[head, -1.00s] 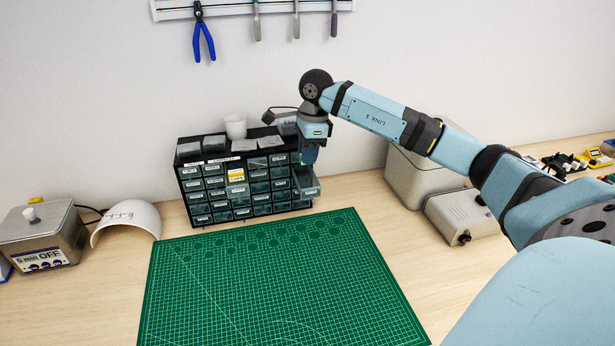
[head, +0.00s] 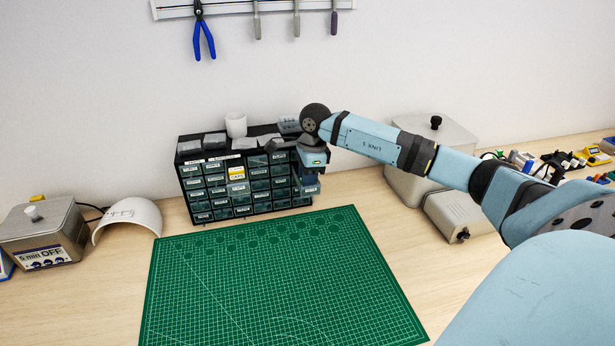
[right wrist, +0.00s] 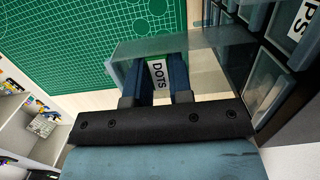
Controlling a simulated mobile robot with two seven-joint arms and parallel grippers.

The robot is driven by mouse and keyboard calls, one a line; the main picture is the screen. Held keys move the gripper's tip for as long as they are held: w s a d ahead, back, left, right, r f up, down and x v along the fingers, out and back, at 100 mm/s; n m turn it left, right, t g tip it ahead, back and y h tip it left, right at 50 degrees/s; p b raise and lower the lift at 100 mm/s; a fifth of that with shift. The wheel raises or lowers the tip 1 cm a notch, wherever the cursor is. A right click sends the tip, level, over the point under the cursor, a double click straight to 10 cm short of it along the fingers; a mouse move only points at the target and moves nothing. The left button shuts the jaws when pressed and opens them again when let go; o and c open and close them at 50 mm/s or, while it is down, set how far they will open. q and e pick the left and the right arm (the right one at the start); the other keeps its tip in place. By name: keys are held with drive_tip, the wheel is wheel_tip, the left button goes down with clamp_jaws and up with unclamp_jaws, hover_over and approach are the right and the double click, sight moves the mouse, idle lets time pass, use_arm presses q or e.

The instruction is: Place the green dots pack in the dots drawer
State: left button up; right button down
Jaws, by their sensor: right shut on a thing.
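The green dots pack (right wrist: 158,78) shows in the right wrist view as a white label reading DOTS with a little green beside it, between my right gripper's two blue fingers. My right gripper (right wrist: 160,80) is shut on it. Fingers and pack are at the pulled-out, see-through dots drawer (right wrist: 209,62), within its outline. In the head view my right gripper (head: 309,178) points down over this drawer (head: 312,189) at the cabinet's right side, and the pack is hidden there. I cannot tell whether the pack touches the drawer's floor. My left gripper is not in view.
The black drawer cabinet (head: 222,216) stands against the wall, its other drawers shut. A green cutting mat (head: 280,285) lies clear in front. A grey box (head: 445,135) and a smaller unit (head: 450,212) stand to the right. A white cup (head: 236,125) is on the cabinet.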

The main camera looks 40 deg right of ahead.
drive_tip(key=c, duration=1.3)
unclamp_jaws()
drive_tip(key=shift+r+p, duration=0.3)
drive_tip(key=shift+p, duration=0.1)
wheel_tip(320, 180, up, 12)
drive_tip(key=d+b, duration=0.1)
drive_tip(key=b, duration=0.1)
drive_tip(key=shift+s+d+f, duration=0.2)
drive_tip(key=shift+s, duration=0.15)
